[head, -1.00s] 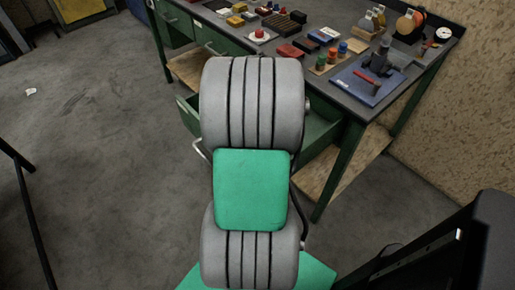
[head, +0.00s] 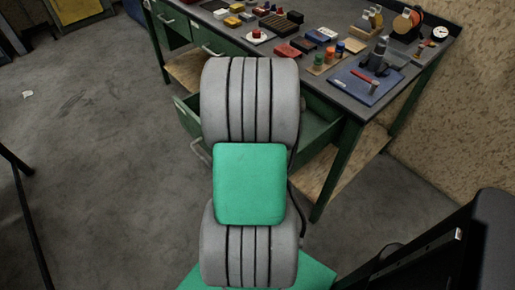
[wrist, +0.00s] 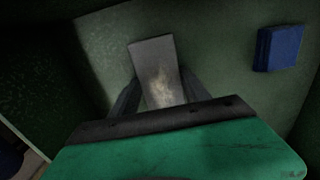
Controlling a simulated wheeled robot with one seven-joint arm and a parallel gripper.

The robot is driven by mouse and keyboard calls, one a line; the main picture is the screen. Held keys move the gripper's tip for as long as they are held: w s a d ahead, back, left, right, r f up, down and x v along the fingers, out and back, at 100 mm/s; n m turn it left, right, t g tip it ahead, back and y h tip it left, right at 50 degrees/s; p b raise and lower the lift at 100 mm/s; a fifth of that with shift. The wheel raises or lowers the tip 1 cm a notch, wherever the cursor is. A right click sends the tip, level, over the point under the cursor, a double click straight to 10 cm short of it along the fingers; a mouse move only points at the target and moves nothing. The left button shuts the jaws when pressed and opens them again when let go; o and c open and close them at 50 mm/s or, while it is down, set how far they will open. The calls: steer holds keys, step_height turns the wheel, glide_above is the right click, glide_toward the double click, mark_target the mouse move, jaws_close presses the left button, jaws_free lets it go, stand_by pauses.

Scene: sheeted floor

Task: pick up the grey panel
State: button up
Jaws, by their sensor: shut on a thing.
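The grey panel (wrist: 152,55) is a flat, pale grey rectangular piece with a lighter worn patch, seen in the wrist view. My gripper (wrist: 160,88) has its two dark fingers on either side of the panel, shut on it. The panel's far end sticks out beyond the fingertips, and its near end is hidden behind my gripper's body. Panel and gripper are inside or just above a green drawer; I cannot tell whether the panel touches the drawer floor. In the head view my own arm hides both.
A blue block (wrist: 279,49) lies in the drawer to the right of the panel. The open green drawer (head: 318,128) juts from a workbench (head: 345,93) crowded with small items, including a blue tray (head: 352,88). Grey floor (head: 100,150) is clear at left.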

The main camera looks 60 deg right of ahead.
steer(key=c, duration=0.6)
